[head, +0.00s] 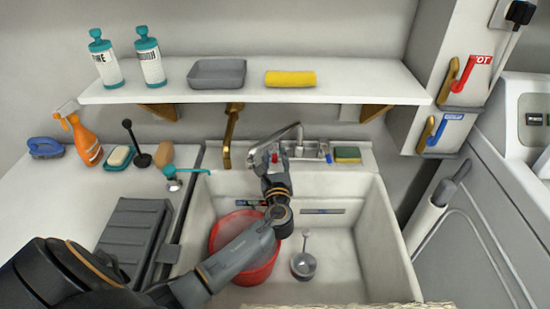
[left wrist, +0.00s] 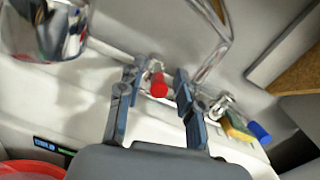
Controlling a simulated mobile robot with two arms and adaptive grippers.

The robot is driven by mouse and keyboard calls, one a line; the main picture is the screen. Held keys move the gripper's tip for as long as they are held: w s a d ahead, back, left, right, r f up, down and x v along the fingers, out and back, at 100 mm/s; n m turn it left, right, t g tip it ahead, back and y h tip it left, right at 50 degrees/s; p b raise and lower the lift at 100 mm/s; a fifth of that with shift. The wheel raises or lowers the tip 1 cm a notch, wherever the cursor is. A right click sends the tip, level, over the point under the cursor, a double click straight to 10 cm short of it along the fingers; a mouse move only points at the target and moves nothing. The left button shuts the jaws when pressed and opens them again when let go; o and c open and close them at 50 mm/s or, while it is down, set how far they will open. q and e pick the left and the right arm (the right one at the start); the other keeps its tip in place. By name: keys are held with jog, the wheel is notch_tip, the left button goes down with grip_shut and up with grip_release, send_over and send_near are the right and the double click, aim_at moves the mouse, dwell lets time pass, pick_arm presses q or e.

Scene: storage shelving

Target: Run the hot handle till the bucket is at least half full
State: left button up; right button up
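The red hot handle (left wrist: 159,85) is on the sink's back ledge, between the spread fingers of my left gripper (left wrist: 153,95) in the left wrist view. Both fingers appear apart from it. In the head view, my left gripper (head: 272,160) reaches over the sink to the tap, and a bit of red shows at its tips. The metal faucet (head: 287,133) rises just behind it. The red bucket (head: 262,272) stands in the sink's left part, partly hidden by my left arm; its water level cannot be told. Its rim shows in the left wrist view (left wrist: 30,170). My right gripper is out of view.
The white sink (head: 345,275) holds a small metal cup-like item (head: 303,263) right of the bucket. A blue handle (head: 328,158) and sponge (head: 347,154) are right of the faucet. A shelf (head: 350,84) overhangs behind. Red (head: 463,75) and blue (head: 438,130) levers are on the right wall.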

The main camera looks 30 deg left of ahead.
pick_arm(q)
jog(key=v, duration=1.2)
jog(key=shift+r, duration=0.1)
